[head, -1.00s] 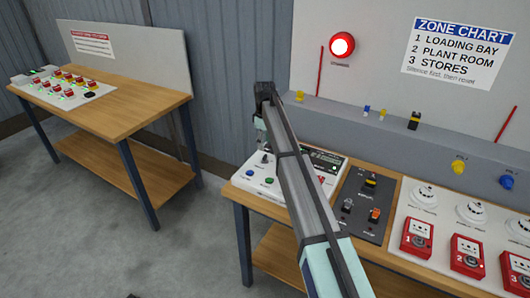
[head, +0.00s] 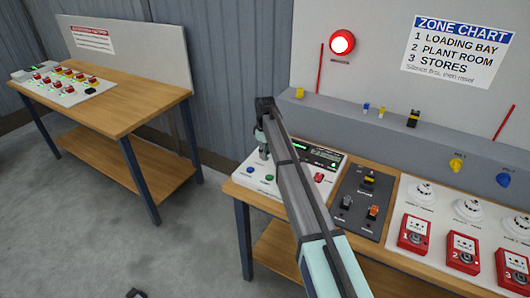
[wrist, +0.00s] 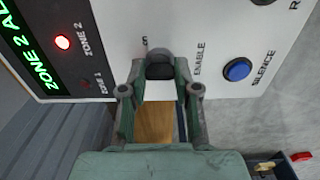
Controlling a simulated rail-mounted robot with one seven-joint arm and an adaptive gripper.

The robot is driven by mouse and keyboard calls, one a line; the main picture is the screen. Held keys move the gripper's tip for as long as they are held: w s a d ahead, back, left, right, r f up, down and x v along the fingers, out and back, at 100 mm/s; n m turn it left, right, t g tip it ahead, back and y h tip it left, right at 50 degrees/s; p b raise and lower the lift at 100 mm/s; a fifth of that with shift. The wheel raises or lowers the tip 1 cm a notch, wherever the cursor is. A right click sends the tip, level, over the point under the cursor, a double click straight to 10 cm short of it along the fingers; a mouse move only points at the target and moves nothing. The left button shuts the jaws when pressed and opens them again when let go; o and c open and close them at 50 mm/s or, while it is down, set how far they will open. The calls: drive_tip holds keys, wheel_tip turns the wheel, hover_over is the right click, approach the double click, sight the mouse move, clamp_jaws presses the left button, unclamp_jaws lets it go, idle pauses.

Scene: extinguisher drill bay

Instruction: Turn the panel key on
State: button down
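The white alarm panel (head: 252,178) lies on the right bench, its lit display (wrist: 22,50) showing green "ZONE 2" text. My gripper (head: 263,152) is lowered over the panel's left part. In the wrist view my gripper (wrist: 160,75) has its two greenish fingers apart, one on each side of a dark grey, rounded piece that looks like the key switch (wrist: 160,62), beside the "ENABLE" label. Whether the fingers touch it is unclear, and the key's turn position cannot be read. A blue "SILENCE" button (wrist: 237,69) sits to the right. A red zone 2 lamp (wrist: 62,42) is lit.
A dark switch plate (head: 362,205) lies right of the panel, then a white board with red call points (head: 415,233) and detectors (head: 422,193). A red beacon (head: 342,42) glows on the wall. Another bench (head: 110,105) stands left, with open floor between.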

drive_tip(key=shift+m, duration=0.3)
drive_tip(key=shift+f+m+b, duration=0.1)
drive_tip(key=shift+m+b, duration=0.7)
drive_tip(key=shift+m, duration=0.4)
drive_tip(key=m+b, duration=0.1)
drive_tip(key=m, duration=0.2)
drive_tip(key=shift+m, duration=0.3)
drive_tip(key=m+b, duration=0.1)
drive_tip(key=m, duration=0.4)
drive_tip(key=shift+b, duration=0.4)
drive_tip(key=shift+m, duration=0.3)
drive_tip(key=c, duration=0.8)
unclamp_jaws()
drive_tip(key=shift+c, duration=0.2)
